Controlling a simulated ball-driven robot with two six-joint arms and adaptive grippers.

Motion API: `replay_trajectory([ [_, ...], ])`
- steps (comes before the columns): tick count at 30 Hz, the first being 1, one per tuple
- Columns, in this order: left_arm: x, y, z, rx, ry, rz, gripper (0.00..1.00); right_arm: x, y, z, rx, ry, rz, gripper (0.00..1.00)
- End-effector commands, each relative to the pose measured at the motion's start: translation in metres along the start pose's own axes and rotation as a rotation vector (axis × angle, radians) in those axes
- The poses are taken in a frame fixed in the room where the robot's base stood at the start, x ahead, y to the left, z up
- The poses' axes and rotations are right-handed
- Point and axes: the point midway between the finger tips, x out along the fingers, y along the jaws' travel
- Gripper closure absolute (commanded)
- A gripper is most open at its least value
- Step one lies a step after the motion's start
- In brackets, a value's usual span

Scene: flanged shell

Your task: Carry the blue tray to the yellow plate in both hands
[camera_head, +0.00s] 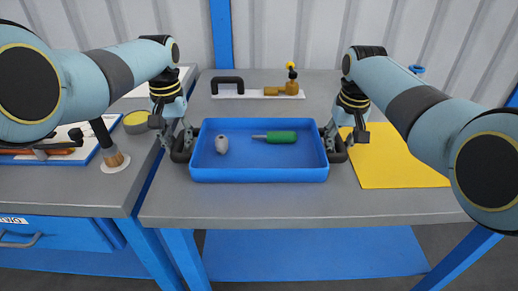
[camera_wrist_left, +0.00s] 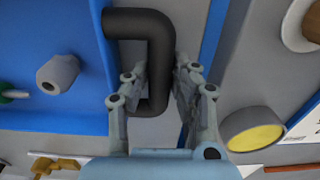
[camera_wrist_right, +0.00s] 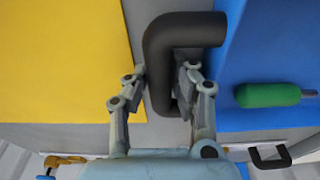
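The blue tray (camera_head: 260,175) is in the middle of the grey table in the head view, left of the flat yellow plate (camera_head: 395,165). It holds a grey nut-like part (camera_head: 221,145) and a green-handled screwdriver (camera_head: 281,137). My left gripper (camera_head: 182,145) has its fingers against both sides of the tray's black left handle (camera_wrist_left: 155,45). My right gripper (camera_head: 337,146) has its fingers against both sides of the black right handle (camera_wrist_right: 180,32). Both look shut on the handles. I cannot tell whether the tray touches the table.
A white board with a black handle (camera_head: 228,82) and a brass part (camera_head: 291,88) lies behind the tray. On the left bench are a brush (camera_head: 112,156) and a round yellow-topped tin (camera_head: 136,122). The table strip in front of the tray (camera_head: 270,208) is clear.

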Motion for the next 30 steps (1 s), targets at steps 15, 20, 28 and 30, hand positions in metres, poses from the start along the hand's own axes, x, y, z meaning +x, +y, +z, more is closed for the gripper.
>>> replay_trajectory([
  [15,0.000,0.000,0.000,0.000,0.000,0.000,1.00,0.000,0.000,0.000,0.001,-0.001,0.000,1.00],
  [20,-0.002,0.000,-0.001,0.000,0.002,0.000,1.00,-0.002,0.000,-0.001,0.001,0.002,0.000,1.00],
  [28,-0.021,0.000,-0.001,0.000,0.005,0.000,1.00,-0.021,0.000,-0.004,0.002,0.005,0.000,1.00],
  [30,-0.029,0.000,-0.002,0.000,0.006,0.000,1.00,-0.029,0.000,-0.006,0.002,0.006,0.000,1.00],
])
